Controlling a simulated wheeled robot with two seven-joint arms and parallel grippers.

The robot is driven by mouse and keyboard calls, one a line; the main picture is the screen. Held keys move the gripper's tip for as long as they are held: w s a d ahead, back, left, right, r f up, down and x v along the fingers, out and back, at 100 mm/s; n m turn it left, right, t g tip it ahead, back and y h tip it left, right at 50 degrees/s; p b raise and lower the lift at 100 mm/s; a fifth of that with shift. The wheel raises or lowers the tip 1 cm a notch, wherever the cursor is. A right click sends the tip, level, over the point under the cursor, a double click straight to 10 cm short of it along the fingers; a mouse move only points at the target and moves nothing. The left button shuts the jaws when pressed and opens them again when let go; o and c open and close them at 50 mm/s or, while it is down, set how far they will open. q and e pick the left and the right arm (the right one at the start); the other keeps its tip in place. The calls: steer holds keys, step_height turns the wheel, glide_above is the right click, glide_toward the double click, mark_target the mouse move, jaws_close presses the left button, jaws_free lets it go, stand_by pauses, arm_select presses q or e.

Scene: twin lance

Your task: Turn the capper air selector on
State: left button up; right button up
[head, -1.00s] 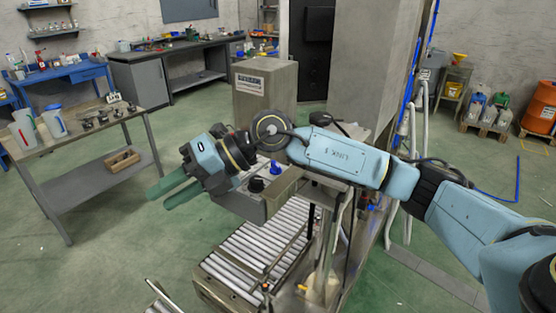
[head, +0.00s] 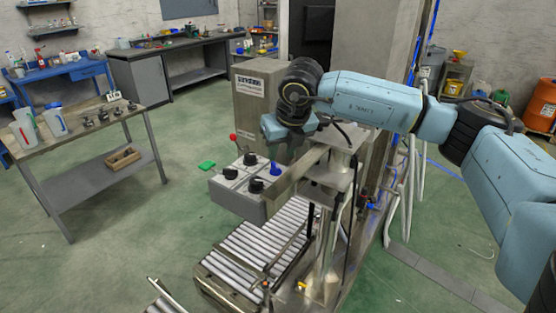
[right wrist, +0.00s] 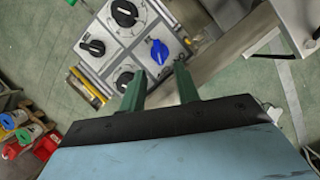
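A grey control box (head: 238,205) stands over the roller conveyor, with a sloped panel of black rotary knobs and one blue knob (head: 275,169). The right wrist view shows the panel from close, with the blue knob (right wrist: 158,51) and black knobs (right wrist: 123,82) on pale plates. I cannot read which one is the capper air selector. My right gripper (right wrist: 160,76) is open and empty, its green fingers apart, with the blue knob just beyond the fingertips. I see no contact. In the head view its hand is above and behind the panel, its fingers hidden. My left gripper is not in view.
A metal bracket (head: 297,178) and post stand right of the box. The roller conveyor (head: 262,243) lies below. A tall grey cabinet (head: 248,110) stands behind. A workbench (head: 90,130) is at left, with open floor between.

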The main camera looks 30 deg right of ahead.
mark_target(277, 166)
steer(key=shift+p+x, duration=0.3)
steer(key=shift+x, duration=2.45)
jaws_close()
